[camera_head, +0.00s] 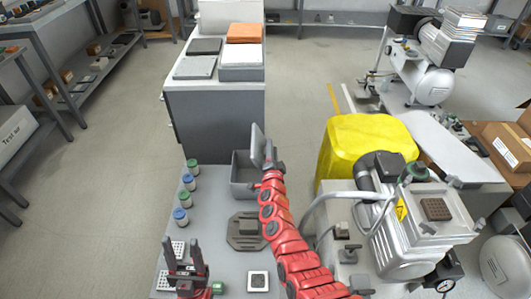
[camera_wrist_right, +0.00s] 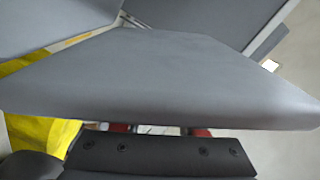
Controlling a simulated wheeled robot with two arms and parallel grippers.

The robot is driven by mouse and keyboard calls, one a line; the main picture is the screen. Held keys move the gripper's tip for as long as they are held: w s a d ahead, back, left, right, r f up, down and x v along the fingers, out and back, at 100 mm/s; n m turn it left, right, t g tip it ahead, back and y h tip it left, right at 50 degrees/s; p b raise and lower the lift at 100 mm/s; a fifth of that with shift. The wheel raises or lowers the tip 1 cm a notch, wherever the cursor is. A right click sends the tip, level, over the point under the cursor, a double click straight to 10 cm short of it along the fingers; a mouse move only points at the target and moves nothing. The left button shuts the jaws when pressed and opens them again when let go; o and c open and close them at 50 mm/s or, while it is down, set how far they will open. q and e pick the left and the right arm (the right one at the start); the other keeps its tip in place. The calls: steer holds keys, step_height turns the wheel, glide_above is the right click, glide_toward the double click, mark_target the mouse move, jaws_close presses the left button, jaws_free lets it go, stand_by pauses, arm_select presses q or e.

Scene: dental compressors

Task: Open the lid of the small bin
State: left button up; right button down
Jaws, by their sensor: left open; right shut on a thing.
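The small grey bin (camera_head: 242,189) stands on the grey bench, its lid (camera_head: 257,147) raised steeply at the bin's right side. My right gripper (camera_head: 271,163) is at the lid's right side, shut on the lid. In the right wrist view the lid (camera_wrist_right: 150,75) is a broad grey plate across the middle. It covers most of the fingers, and only bits of red show below its edge. My left gripper (camera_head: 182,252) is open and empty, pointing up over the near left of the bench.
Several small jars with blue or green lids (camera_head: 185,199) line the bench's left edge. A dark square fixture (camera_head: 246,231) lies in front of the bin. A yellow container (camera_head: 365,147) and a compressor (camera_head: 400,225) stand to the right.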

steer(key=shift+d+f+m+b, duration=0.25)
steer(key=shift+d+m+b, duration=0.45)
steer(key=shift+m, duration=0.25)
steer(key=shift+d+f+m+b, duration=0.25)
steer(key=shift+d+m+b, duration=0.35)
steer(key=shift+m+b, duration=0.25)
steer(key=shift+d+f+m+b, duration=0.25)
steer(key=shift+d+m+b, duration=0.4)
steer(key=shift+m, duration=0.35)
steer(key=shift+c, duration=2.4)
jaws_free()
steer(key=shift+s, duration=0.1)
steer(key=s+p, duration=0.2)
steer(key=s, duration=1.5)
